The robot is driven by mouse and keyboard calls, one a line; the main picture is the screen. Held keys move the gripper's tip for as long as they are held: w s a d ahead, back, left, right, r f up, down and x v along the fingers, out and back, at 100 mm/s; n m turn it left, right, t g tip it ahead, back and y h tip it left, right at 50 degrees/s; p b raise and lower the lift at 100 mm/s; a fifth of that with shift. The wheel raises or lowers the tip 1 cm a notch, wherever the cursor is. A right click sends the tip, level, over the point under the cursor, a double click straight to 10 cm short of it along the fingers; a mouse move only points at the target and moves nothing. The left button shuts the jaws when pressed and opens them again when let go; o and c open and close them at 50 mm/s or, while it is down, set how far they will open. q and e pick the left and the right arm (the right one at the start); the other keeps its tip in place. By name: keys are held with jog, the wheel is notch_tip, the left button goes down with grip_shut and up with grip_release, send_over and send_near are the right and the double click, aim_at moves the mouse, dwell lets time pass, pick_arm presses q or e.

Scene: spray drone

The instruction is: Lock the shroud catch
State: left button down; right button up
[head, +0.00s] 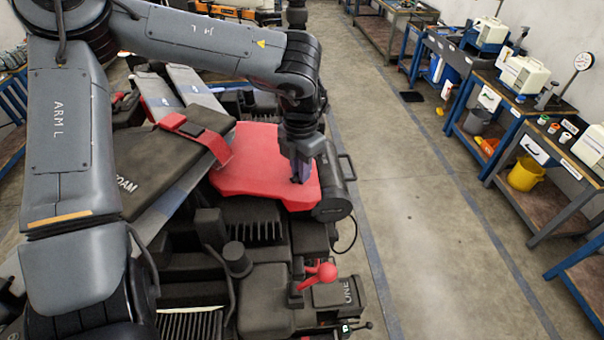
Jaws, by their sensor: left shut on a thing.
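The red shroud (262,165) lies as a flat panel over the dark drone body in the middle of the head view. My left gripper (299,179) points down at the shroud's right side, beside a round dark housing (332,203). Its fingers are shut on a small part there, which looks to be the shroud catch. The fingers hide the catch, so I cannot tell its position. My right gripper is not in view.
A red knob lever (322,273) stands on the drone nearer to me. A dark foam block (165,165) with a red strap (202,134) lies left of the shroud. The floor aisle (405,190) to the right is clear, with workbenches (535,125) beyond.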

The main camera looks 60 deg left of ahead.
pick_arm(q)
jog(key=shift+n, duration=1.2)
jog(key=n+b, duration=0.1)
jog(key=n, duration=0.2)
jog(key=shift+f, duration=0.15)
jog(key=n+b, duration=0.1)
jog(key=n, duration=0.4)
jog(key=c, duration=1)
grip_release()
jog(key=shift+r, duration=0.25)
